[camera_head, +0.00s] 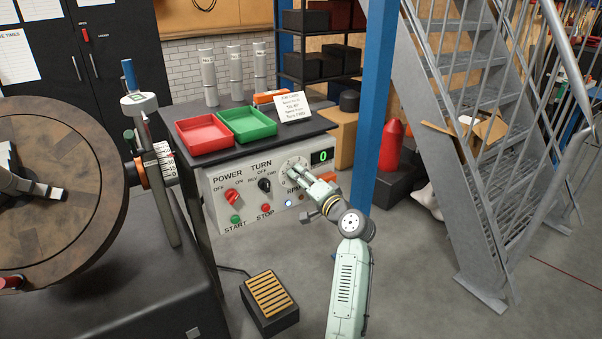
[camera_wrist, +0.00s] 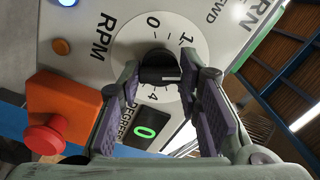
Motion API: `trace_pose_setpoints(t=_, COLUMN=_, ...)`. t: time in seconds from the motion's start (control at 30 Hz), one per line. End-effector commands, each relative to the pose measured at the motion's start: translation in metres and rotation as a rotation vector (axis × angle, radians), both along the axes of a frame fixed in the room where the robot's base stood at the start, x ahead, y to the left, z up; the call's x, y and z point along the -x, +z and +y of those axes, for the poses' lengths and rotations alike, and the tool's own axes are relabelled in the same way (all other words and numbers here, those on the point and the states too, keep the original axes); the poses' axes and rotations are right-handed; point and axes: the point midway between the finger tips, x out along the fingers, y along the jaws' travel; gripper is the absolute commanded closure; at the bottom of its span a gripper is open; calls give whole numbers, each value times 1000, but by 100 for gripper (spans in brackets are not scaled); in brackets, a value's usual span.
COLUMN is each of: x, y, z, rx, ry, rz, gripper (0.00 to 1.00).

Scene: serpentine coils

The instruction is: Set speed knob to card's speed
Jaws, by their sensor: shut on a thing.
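The control panel (camera_head: 230,198) faces me, with the round white RPM dial (camera_head: 289,164) at its right. In the wrist view the black speed knob (camera_wrist: 160,67) stands on the dial (camera_wrist: 196,42), between marks that read 0, 1 and 4. My gripper (camera_head: 302,174) is at the dial, and its two fingers in the wrist view (camera_wrist: 160,78) are shut on the knob from both sides. The knob's pointer is hard to make out. The white card (camera_head: 292,108) stands on the panel's top; its text is too small to read surely.
A green 0 shows on the display (camera_head: 322,156), labelled DEGREES in the wrist view. An orange box with a red button (camera_wrist: 46,135) sits close to my fingers. Red (camera_head: 203,133) and green (camera_head: 248,123) trays lie on top. A pedal (camera_head: 268,295) is on the floor.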

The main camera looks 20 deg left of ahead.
Motion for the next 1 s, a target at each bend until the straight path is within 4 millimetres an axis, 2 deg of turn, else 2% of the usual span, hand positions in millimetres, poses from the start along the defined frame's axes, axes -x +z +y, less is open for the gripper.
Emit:
trace_pose_setpoints(t=0.6, x=0, y=3, z=0, rx=-353, ry=0, rz=456, gripper=96)
trace_pose_setpoints(t=1.0, x=0, y=1, z=0, rx=-505, ry=0, rz=650, gripper=96)
